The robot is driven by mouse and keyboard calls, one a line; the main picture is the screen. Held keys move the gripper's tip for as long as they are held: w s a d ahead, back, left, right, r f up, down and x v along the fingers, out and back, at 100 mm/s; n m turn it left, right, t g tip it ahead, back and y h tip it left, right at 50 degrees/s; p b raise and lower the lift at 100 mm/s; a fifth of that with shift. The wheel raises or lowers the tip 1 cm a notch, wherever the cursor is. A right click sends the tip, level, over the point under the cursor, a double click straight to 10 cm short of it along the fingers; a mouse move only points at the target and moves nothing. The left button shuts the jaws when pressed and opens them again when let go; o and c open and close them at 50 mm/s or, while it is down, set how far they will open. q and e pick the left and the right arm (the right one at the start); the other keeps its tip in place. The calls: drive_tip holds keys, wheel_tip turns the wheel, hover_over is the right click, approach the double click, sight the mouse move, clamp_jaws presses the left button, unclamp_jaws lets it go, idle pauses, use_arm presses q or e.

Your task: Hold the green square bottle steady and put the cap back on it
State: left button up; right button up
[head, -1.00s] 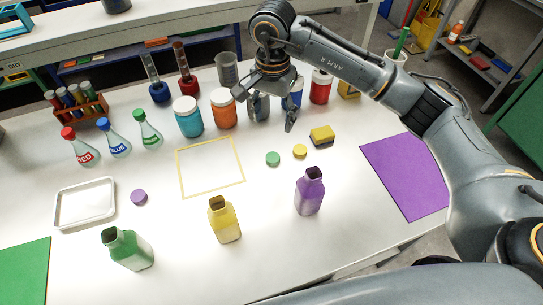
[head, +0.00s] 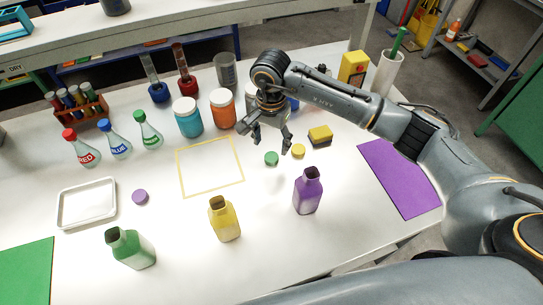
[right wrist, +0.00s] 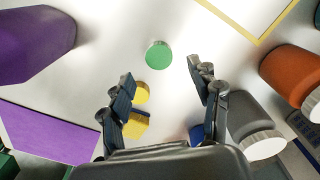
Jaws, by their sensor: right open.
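The green square bottle (head: 130,249) stands upright and uncapped at the front left of the table in the head view. The green cap (head: 271,158) lies flat on the table near the middle, and it also shows in the right wrist view (right wrist: 158,55). My right gripper (head: 264,146) is open and empty, above the table just behind the green cap. In the right wrist view the cap is ahead of and between the open fingers (right wrist: 168,90). My left gripper is not in view.
A yellow cap (head: 298,151) and a sponge (head: 320,136) lie right of the green cap. The yellow bottle (head: 224,219) and purple bottle (head: 308,191) stand uncapped in front. Jars (head: 223,109) stand behind. A purple cap (head: 140,197) lies beside the tray (head: 61,211).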

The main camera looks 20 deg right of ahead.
sight(271, 157)
drive_tip(key=shift+s+f+p, duration=0.1)
drive_tip(key=shift+f+p, duration=0.2)
drive_tip(key=shift+f, duration=0.05)
wheel_tip(271, 157, down, 4)
drive_tip(key=shift+r+p, duration=0.15)
drive_tip(key=shift+p, duration=0.5)
drive_tip(key=shift+f, duration=0.4)
drive_tip(key=c, duration=0.8)
